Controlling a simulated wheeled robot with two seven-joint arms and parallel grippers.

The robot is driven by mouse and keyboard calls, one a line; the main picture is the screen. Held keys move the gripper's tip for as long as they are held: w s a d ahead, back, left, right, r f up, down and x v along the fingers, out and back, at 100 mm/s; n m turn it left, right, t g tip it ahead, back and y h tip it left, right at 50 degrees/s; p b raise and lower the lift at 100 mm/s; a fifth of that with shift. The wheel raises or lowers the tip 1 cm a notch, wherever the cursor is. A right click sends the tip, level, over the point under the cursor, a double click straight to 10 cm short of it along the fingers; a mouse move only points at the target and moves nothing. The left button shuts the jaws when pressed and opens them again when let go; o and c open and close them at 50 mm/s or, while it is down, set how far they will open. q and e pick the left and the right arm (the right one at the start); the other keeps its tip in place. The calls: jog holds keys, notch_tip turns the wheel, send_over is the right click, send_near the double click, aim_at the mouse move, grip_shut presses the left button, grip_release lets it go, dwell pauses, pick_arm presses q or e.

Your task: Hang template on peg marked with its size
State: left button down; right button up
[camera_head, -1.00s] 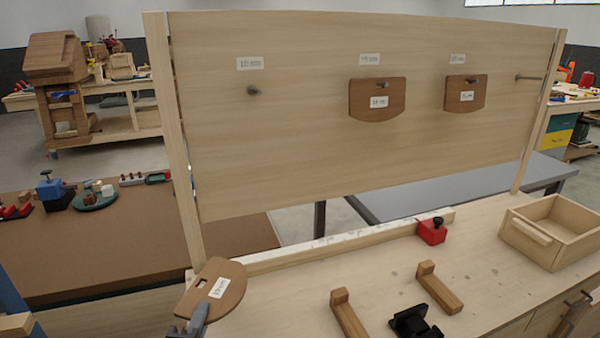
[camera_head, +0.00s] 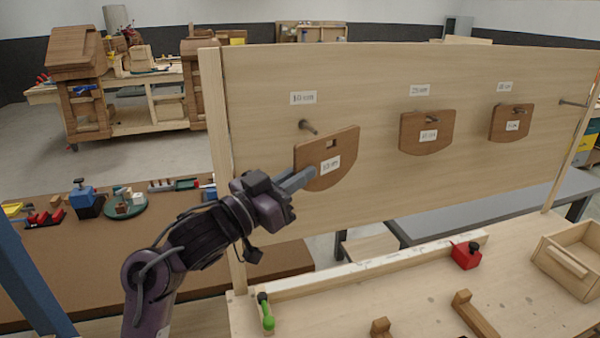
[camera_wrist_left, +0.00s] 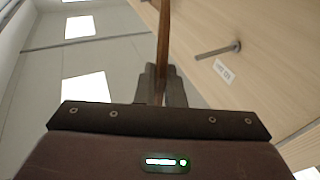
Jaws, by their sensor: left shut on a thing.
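My left gripper (camera_head: 300,181) is shut on the left edge of a brown wooden template (camera_head: 340,147) with a white size label and a small square hole near its top. The template is in front of the pegboard, just below and right of the bare left peg (camera_head: 308,127). Its hole is apart from the peg. Above that peg is a white label (camera_head: 303,97); its print is too small to read surely. In the left wrist view the template (camera_wrist_left: 164,40) is edge-on between the fingers, with the peg (camera_wrist_left: 217,50) to its right. My right gripper is out of view.
Two other templates hang on pegs, one in the middle (camera_head: 427,141) and one at right (camera_head: 505,128). A bare peg (camera_head: 573,103) is at far right. The bench below holds a red block (camera_head: 466,257), a green-handled tool (camera_head: 266,313) and an open wooden box (camera_head: 570,250).

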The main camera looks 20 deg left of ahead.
pick_arm(q)
jog(key=w+a, duration=0.5)
jog(key=w, duration=0.3)
jog(key=shift+w+a+f, duration=0.15)
jog(key=shift+a+f, duration=0.05)
jog(key=shift+f, duration=0.1)
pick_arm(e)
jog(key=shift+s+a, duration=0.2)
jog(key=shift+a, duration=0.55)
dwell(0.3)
pick_arm(q)
jog(key=shift+f, duration=0.2)
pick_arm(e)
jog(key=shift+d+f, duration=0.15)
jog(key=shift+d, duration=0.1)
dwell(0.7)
pick_arm(q)
jog(key=c, duration=1.5)
grip_release()
jog(key=shift+o, duration=0.2)
